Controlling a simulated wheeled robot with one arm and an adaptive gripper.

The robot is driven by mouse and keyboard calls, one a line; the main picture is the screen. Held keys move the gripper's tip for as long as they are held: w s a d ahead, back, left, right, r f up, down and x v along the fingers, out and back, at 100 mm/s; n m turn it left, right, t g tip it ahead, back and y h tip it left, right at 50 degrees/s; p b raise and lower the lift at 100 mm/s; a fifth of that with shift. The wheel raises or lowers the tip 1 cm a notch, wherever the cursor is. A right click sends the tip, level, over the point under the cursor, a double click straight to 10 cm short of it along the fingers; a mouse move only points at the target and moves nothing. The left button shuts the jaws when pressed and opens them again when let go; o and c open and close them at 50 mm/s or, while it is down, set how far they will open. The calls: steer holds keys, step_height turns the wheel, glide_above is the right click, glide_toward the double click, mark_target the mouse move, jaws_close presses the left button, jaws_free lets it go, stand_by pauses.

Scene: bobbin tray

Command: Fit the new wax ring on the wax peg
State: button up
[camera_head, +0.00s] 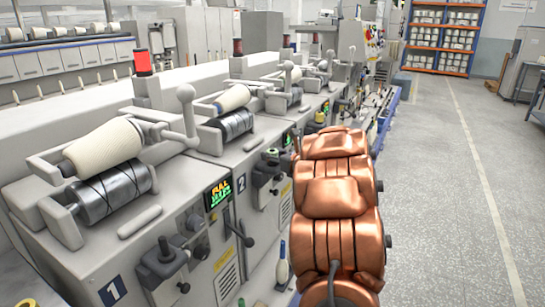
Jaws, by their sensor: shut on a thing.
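My copper-coloured arm (340,200) reaches up at the right of the winding units and hides what is beyond it. My gripper cannot be made out behind the arm. I cannot make out a wax ring in a gripper. On the front of unit 1 is a black peg-like part (165,250) on a dark disc. On unit 2 a similar dark part (270,155) has a pale green top. A small yellow piece (320,117) shows on the unit farther back. I cannot tell which of these is the wax peg.
White yarn cones (103,154) rest near dark drums along the machine row. Unit 1 has a lit display (219,192). A blue-topped bobbin (283,265) stands low between the machine and my arm. Grey floor (450,200) lies open at right; an orange rack (442,37) stands behind.

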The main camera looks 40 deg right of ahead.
steer(key=o, duration=0.7)
steer(key=s+a+r+b, duration=0.1)
steer(key=s+b, duration=0.3)
steer(key=s, duration=0.6)
steer(key=shift+s+r, duration=0.35)
steer(key=shift+s, duration=0.05)
stand_by(0.3)
stand_by(0.5)
